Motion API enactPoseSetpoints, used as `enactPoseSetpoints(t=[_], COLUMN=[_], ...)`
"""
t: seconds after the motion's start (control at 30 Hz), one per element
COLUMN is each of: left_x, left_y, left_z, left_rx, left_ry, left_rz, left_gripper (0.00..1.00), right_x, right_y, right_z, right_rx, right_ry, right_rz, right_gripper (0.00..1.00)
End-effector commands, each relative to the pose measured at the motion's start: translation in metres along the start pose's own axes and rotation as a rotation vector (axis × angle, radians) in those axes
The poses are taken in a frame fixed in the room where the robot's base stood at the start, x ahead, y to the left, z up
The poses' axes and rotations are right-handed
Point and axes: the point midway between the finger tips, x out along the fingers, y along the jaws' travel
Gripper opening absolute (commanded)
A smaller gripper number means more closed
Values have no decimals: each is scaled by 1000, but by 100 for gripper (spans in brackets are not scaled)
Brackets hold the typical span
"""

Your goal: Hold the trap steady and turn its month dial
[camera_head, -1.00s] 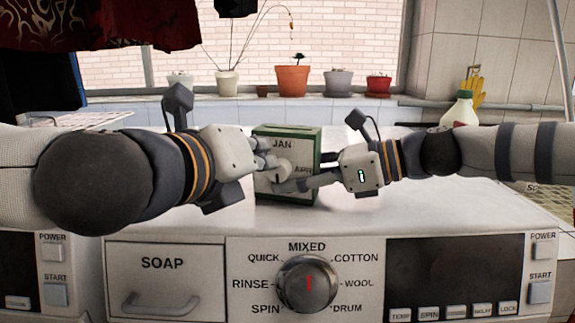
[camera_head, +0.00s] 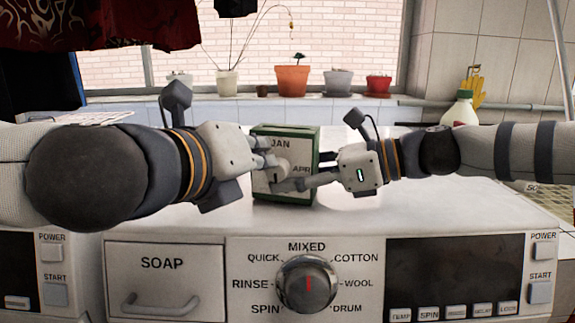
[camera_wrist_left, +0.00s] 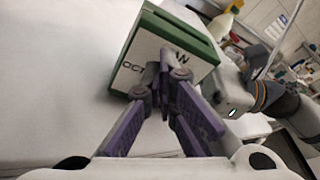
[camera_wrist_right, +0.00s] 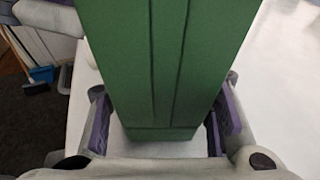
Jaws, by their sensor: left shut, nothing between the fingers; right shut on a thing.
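The trap (camera_head: 293,130) is a green box with a white front face, standing upright on the white machine top. JAN and APR show on its face in the head view; OCT shows in the left wrist view (camera_wrist_left: 134,67). My left gripper (camera_head: 268,162) is shut and empty, its fingertips close against the front face by the dial. The fingers hide most of the dial, so I cannot tell whether they touch it. My right gripper (camera_head: 306,182) is shut on the trap from the right; the right wrist view shows its fingers on both sides of the green body (camera_wrist_right: 165,60).
Below the work surface are a SOAP drawer (camera_head: 163,282) and a mode knob (camera_head: 307,284). Potted plants (camera_head: 292,80) stand on the sill behind. A bottle (camera_head: 459,108) stands at the back right. The white top in front of the trap is clear.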

Motion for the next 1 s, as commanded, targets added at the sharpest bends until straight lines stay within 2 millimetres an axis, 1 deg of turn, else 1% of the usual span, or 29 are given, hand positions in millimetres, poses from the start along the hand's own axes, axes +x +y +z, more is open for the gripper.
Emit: enactPoseSetpoints(t=[0.03, 0.2, 0.33, 0.47, 0.73, 0.77, 0.8, 0.83, 1.0], left_x=[-6, -34, -50, -56, -55, -55, -55, -55, -55], left_y=[0, 0, 0, 0, -1, -1, -1, -1, -1], left_z=[0, -6, -10, -12, -12, -12, -12, -12, -12], left_rx=[-1, 1, -1, 0, 0, 0, 0, 0, 0], left_ry=[-3, -6, -6, -7, -7, -7, -7, -7, -7], left_rz=[0, -2, -2, -1, -2, -2, -2, -2, -2], left_gripper=[0, 0, 0, 0, 0, 0, 0, 0, 0], right_x=[1, 0, -1, -1, -1, -1, -1, -1, -1], right_y=[2, 0, -1, -2, -2, -2, -2, -2, -2], right_z=[1, 0, -1, -1, -1, -1, -1, -1, -2], right_rx=[-3, -2, -1, 0, 0, 0, 0, 0, 0], right_ry=[0, 1, 2, 2, 2, 2, 2, 2, 2], right_rz=[6, 0, -3, -5, -7, -7, -7, -7, -7], right_gripper=[31, 31, 31, 31, 31, 53, 62, 69, 70])
